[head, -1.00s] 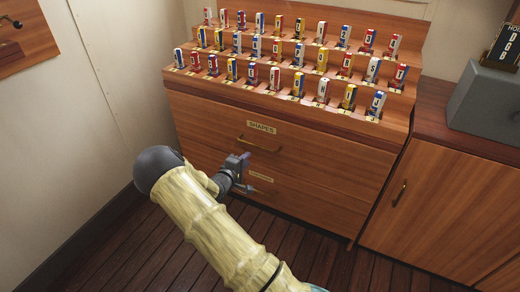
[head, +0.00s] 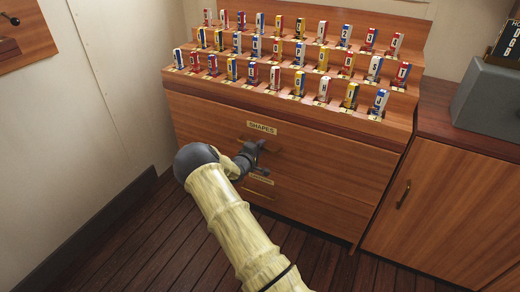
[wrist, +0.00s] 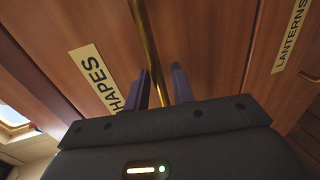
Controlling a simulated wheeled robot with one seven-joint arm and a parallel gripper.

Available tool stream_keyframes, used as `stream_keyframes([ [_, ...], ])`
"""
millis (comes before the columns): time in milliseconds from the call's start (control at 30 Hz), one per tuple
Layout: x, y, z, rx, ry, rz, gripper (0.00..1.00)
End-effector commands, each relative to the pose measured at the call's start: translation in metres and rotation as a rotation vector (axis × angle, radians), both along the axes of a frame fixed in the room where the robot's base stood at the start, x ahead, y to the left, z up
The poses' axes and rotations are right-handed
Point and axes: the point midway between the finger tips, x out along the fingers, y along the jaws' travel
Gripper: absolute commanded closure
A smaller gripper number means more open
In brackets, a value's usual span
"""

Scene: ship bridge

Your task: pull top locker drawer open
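The top locker drawer (head: 330,150), labelled SHAPES (head: 262,128), is closed in the wooden locker under the tiered rack. Its brass handle is mostly hidden behind my gripper (head: 256,157) in the head view. In the wrist view the handle (wrist: 147,40) is a brass bar running down toward my gripper (wrist: 163,87). The two fingers stand apart, one on each side of the bar, with visible gaps. The SHAPES label (wrist: 94,75) is left of the fingers. Whether a finger touches the bar cannot be told.
The lower drawer (head: 320,200) is closed; its LANTERNS label (wrist: 291,35) shows in the wrist view. Several flag cylinders (head: 275,78) stand on the rack above. A side cabinet (head: 440,200) is at right. The plank floor (head: 100,255) at left is clear.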

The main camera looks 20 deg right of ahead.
Motion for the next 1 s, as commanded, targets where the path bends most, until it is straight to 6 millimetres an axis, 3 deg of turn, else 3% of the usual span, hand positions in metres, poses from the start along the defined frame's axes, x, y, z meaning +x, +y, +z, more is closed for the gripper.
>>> stream_keyframes([
  [67, 0.000, 0.000, 0.000, 0.000, 0.000, 0.000, 0.75],
  [200, 0.000, 0.001, 0.000, 0.000, 0.000, 0.001, 1.00],
  [667, -0.004, 0.008, 0.001, 0.000, 0.001, 0.002, 1.00],
  [1000, -0.028, 0.040, 0.003, 0.002, 0.004, 0.005, 1.00],
])
